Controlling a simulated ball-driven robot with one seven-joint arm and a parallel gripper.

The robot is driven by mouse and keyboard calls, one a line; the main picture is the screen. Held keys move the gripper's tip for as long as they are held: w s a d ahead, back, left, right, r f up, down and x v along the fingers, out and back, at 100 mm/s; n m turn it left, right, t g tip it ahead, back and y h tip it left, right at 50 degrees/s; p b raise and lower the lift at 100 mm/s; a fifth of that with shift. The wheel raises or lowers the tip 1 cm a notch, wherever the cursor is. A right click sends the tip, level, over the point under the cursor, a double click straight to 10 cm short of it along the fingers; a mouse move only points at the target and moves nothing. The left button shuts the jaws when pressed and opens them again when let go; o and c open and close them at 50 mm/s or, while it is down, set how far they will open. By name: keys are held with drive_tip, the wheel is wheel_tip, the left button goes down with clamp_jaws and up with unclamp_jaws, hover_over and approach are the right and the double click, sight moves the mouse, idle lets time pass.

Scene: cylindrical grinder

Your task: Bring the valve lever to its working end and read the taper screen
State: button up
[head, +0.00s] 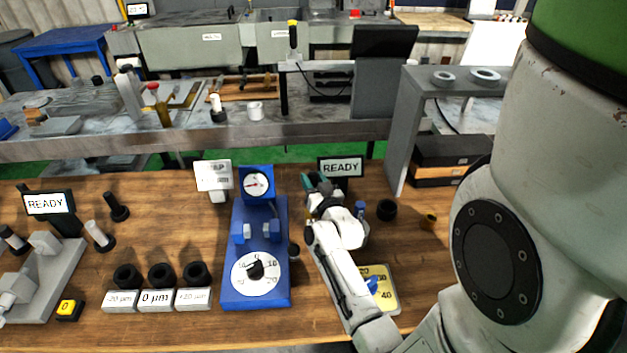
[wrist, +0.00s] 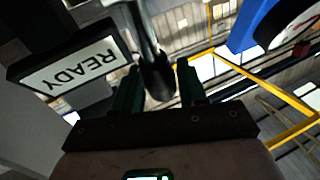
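A lever (wrist: 145,30) with a dark rounded end comes down from the top of the wrist view, its end between my two fingers. My gripper (wrist: 157,85) has its fingers apart there, with a visible gap beside the lever's end; I see no firm grip. In the head view my gripper (head: 318,184) is at the back of the wooden bench, just left of a small dark screen (head: 341,168) reading READY. That screen also shows upside down in the wrist view (wrist: 72,68). In the head view the lever is hidden by my gripper and arm.
A blue gauge stand (head: 239,290) with dials is left of my arm. Black rings (head: 161,274) on labelled blocks stand front left. Another READY screen (head: 48,203) is at far left. A yellow-edged dial plate (head: 388,285) lies close to my forearm. A grey shelf (head: 400,140) stands behind right.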

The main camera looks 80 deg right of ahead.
clamp_jaws()
